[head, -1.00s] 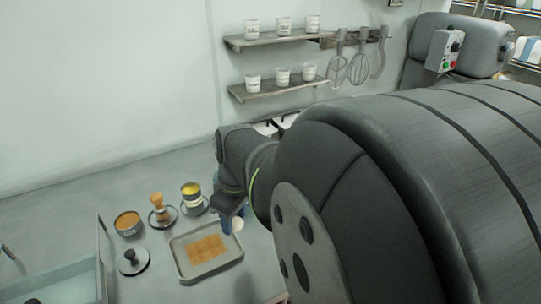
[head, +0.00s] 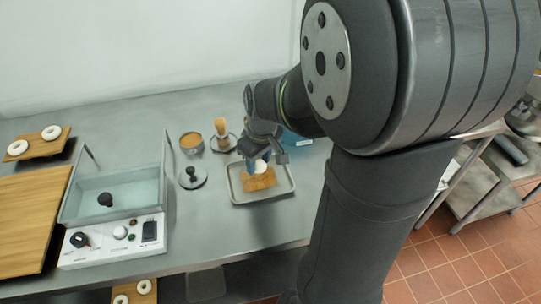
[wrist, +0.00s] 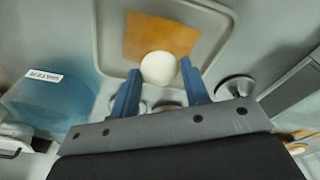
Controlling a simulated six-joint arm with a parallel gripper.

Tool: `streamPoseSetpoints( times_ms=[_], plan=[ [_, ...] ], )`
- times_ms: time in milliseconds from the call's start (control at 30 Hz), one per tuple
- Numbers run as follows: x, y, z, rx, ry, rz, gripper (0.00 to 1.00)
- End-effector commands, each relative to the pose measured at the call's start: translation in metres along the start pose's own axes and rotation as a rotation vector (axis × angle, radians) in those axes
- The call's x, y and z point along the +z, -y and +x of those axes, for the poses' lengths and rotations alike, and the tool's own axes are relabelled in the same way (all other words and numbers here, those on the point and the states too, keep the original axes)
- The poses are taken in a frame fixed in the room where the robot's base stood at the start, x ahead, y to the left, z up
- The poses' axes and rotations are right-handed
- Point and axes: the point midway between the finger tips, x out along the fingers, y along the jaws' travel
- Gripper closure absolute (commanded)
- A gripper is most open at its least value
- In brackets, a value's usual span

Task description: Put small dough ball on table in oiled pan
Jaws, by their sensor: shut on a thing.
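The small dough ball (wrist: 158,68) is white and round, and sits between the two blue fingertips of my gripper (wrist: 158,78) in the wrist view. My gripper is shut on it. In the head view my gripper (head: 257,160) hangs over the pan, with the dough ball (head: 261,166) showing pale below it. The oiled pan (head: 234,196) is a grey rectangular tray with a brown-orange patch (head: 260,183) in its middle. The pan's rim also shows in the wrist view (wrist: 105,45). I cannot tell how high the ball is above the pan.
A dark-handled lid (head: 192,178), a tin with brown contents (head: 190,142) and a brush (head: 221,130) stand left of and behind the pan. A blue translucent container (wrist: 50,100) is near my gripper. A glass-sided tank (head: 115,190) and a wooden board with bagels (head: 40,143) are farther left.

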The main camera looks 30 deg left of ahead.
Motion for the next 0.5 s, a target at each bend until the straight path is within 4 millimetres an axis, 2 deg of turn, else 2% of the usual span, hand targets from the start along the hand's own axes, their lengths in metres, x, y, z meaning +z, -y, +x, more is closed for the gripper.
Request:
streamPoseSetpoints(
  times_ms=[300,500],
  plan=[
    [0.004,0.001,0.038,-0.001,0.003,0.001,0.80],
    [0.005,0.001,0.041,0.000,0.001,0.001,0.80]
  ],
)
